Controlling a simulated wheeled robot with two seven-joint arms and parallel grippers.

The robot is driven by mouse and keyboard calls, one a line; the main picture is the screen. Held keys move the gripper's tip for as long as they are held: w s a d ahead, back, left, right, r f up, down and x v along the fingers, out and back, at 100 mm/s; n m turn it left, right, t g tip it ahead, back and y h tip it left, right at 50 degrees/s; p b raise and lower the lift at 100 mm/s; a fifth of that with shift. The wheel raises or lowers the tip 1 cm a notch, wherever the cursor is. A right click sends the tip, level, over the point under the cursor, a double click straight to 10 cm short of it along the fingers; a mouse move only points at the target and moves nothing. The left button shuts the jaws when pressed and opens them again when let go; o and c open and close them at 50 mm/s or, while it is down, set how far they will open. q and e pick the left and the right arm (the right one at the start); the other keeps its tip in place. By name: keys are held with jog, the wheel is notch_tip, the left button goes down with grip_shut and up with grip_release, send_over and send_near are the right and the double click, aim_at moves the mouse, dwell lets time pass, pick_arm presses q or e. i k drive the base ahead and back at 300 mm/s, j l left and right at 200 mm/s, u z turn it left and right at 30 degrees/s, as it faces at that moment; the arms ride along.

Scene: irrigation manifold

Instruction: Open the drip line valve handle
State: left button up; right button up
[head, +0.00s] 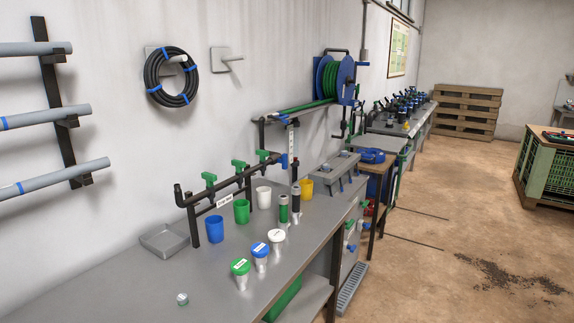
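A dark manifold pipe (193,200) stands on uprights along the back of the grey workbench (205,285). It carries a row of green valve handles: a near one (208,178), a middle one (238,164) and a far one (262,154). A blue fitting (283,160) sits at its far end. A small white label (224,200) hangs below the pipe, too small to read. I cannot tell which handle is the drip line's, or whether any valve is open. Neither of my grippers is in view.
Blue (215,230), green (241,211), white (263,197) and yellow (306,188) cups stand by the manifold. Lidded containers, one green-topped (241,268), stand nearer the bench's front edge. A grey tray (165,240) lies at the back left. Open floor (450,240) lies to the right.

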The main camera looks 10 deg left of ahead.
aim_at(283, 160)
jog(key=i+l+z, duration=0.4)
jog(key=i, duration=0.45)
jog(key=i+z, duration=0.4)
jog(key=i, duration=0.45)
jog(key=i+l+u, duration=0.1)
jog(key=i+u, duration=0.25)
jog(key=i, duration=0.15)
jog(key=i+l+u, duration=0.35)
jog(key=i, duration=0.15)
jog(key=i+j, duration=0.05)
jog(key=j, duration=0.05)
